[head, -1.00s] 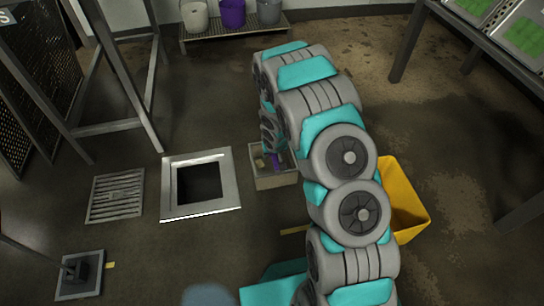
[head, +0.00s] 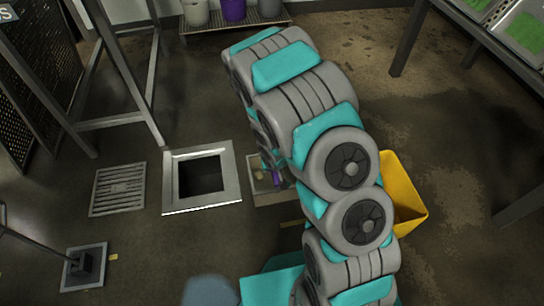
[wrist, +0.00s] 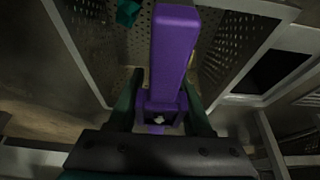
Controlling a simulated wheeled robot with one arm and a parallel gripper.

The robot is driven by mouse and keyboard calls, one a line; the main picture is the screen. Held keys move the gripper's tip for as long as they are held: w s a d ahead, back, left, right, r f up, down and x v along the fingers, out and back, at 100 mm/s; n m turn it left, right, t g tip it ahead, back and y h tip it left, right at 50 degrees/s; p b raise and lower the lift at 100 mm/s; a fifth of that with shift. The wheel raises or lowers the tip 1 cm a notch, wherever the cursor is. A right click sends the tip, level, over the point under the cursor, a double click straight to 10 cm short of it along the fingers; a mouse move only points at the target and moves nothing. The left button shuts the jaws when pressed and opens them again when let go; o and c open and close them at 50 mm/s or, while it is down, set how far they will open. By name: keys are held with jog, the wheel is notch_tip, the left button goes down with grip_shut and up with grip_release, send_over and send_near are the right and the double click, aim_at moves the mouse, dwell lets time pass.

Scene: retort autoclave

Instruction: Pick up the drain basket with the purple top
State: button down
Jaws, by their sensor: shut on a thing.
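The purple top of the drain basket (wrist: 172,50) is a bar that stands up large in the middle of the wrist view. My gripper (wrist: 162,112) is shut on it, with a dark finger on each side. Perforated metal basket walls (wrist: 225,48) show around and beyond the bar. In the head view, a pale box-like basket (head: 272,199) with a bit of purple shows beside the square drain opening, partly hidden by my arm. My gripper itself is hidden there. I cannot tell whether the basket touches the floor.
A metal-framed square drain opening (head: 201,205) is left of the basket, with a floor grate (head: 118,189) further left. A yellow bin (head: 405,195) stands right of my arm. Containers stand on a low shelf (head: 250,22) at the back. A metal-legged table is at the right.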

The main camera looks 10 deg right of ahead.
aim_at(273, 174)
jog(key=shift+s+a+r, duration=0.1)
jog(key=shift+s+a, duration=0.05)
jog(key=shift+s, duration=0.45)
jog(key=shift+s+a+r, duration=0.1)
jog(key=shift+s+a, duration=0.05)
jog(key=shift+s, duration=0.4)
jog(key=shift+a+r+p, duration=0.1)
jog(key=shift+r+p, duration=0.1)
jog(key=shift+p, duration=1)
jog(key=s+p, duration=0.1)
jog(key=p, duration=0.2)
jog(key=shift+a+r, duration=0.1)
jog(key=shift+a, duration=0.05)
jog(key=s+p, duration=0.1)
jog(key=p, duration=0.2)
jog(key=shift+p, duration=0.4)
